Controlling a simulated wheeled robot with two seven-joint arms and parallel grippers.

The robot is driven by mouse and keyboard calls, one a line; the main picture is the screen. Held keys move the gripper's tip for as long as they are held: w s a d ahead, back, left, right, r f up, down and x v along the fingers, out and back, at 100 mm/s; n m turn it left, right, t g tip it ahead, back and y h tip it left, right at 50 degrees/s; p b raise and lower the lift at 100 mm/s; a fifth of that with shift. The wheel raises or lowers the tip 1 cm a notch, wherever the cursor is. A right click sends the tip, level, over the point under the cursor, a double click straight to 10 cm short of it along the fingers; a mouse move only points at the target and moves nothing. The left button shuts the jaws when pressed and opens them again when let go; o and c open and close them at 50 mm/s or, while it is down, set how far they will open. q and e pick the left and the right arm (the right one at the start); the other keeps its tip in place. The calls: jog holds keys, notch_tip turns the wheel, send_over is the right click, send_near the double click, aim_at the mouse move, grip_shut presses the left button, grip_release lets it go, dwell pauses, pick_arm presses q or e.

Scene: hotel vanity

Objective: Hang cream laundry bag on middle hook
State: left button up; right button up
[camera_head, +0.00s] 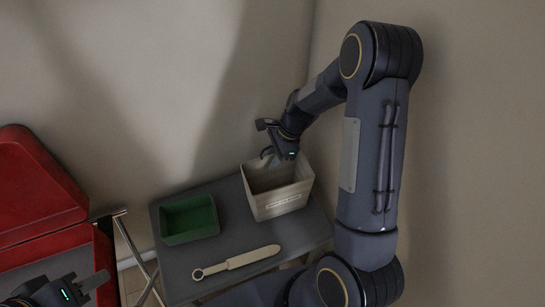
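A cream open-topped bag (279,201) with a pale label strip on its front stands upright on the grey table (235,212). I take it to be the laundry bag. My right gripper (270,153) is at the bag's back rim, pointing down. I cannot tell whether its fingers touch or grip the rim. My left gripper (82,287) is at the bottom left, by the red case, with nothing visible in it. It is partly cut off, so its opening is unclear. No hook is in view.
A green tray (189,219) stands left of the bag. A beige long-handled item (237,262) with a ring end lies in front. An open red case (35,193) on a metal-legged stand is at left. Walls rise behind and to the right.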

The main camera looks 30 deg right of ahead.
jog(key=shift+f+b, duration=0.3)
jog(key=s+d+r+n+t+p, duration=0.1)
jog(key=s+r+n, duration=0.15)
jog(key=r, duration=0.55)
jog(key=s+r+n+p, duration=0.1)
jog(key=s+r+n, duration=0.15)
jog(key=r, duration=0.55)
jog(key=s+a+r+n+t, duration=0.25)
jog(key=s+n, duration=0.35)
jog(key=s, duration=0.3)
jog(key=s+a+r+n+t, duration=0.1)
jog(key=s+a+r+n, duration=0.2)
jog(key=s+n, duration=0.5)
notch_tip(320, 180, up, 14)
jog(key=s+m+p, duration=0.1)
jog(key=p, duration=1.3)
jog(key=shift+r+h, duration=0.2)
jog(key=shift+h, duration=0.1)
jog(key=shift+s+d, duration=0.1)
